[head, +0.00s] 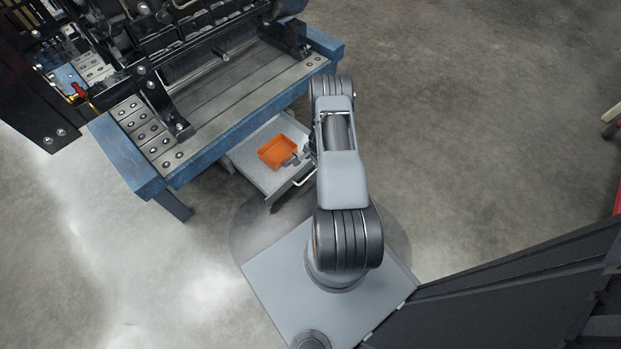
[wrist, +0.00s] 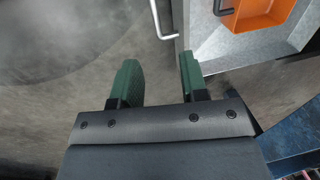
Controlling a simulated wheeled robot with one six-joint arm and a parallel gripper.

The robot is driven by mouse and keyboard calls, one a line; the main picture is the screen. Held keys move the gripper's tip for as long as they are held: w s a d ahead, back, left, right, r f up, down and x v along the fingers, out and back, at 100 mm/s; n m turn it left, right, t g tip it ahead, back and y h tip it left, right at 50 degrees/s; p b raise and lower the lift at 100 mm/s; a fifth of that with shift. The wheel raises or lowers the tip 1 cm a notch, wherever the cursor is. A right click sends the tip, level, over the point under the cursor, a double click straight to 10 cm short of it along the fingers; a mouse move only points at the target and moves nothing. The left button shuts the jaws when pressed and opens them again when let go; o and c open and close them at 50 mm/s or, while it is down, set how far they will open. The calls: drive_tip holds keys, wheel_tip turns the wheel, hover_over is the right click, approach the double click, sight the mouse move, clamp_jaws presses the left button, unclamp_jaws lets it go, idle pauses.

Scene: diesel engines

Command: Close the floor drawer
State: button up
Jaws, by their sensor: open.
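The floor drawer (head: 262,180) is a grey drawer standing pulled out beneath the blue-framed engine stand. Its pale bar handle (head: 305,178) is on the front; in the wrist view the handle (wrist: 161,22) is at the top centre, beside the drawer's front panel (wrist: 179,25). My gripper (wrist: 157,75) shows two green fingers, spread apart with nothing between them. The handle lies beyond the fingertips, and the right finger is close to the drawer's front corner. In the head view my arm hides most of the gripper.
An orange bin (head: 275,151) sits inside the drawer; the wrist view shows part of it (wrist: 262,12). The blue stand (head: 130,160) carries a dark engine (head: 150,35) above the drawer. Concrete floor (head: 480,130) is open to the right.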

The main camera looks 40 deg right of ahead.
sight(310, 175)
drive_tip(key=f+b, duration=0.2)
drive_tip(key=f, duration=0.2)
drive_tip(key=w+f+b, duration=0.1)
drive_tip(key=f, duration=0.3)
drive_tip(key=f+b, duration=0.2)
drive_tip(key=f, duration=0.3)
drive_tip(key=shift+w+a+f+b, duration=0.1)
drive_tip(key=shift+w+b, duration=0.15)
drive_tip(key=shift+b, duration=0.05)
drive_tip(key=shift+w+f+b, duration=0.25)
drive_tip(key=shift+f+b, duration=0.15)
drive_tip(key=shift+f, duration=0.45)
drive_tip(key=shift+c, duration=0.4)
clamp_jaws()
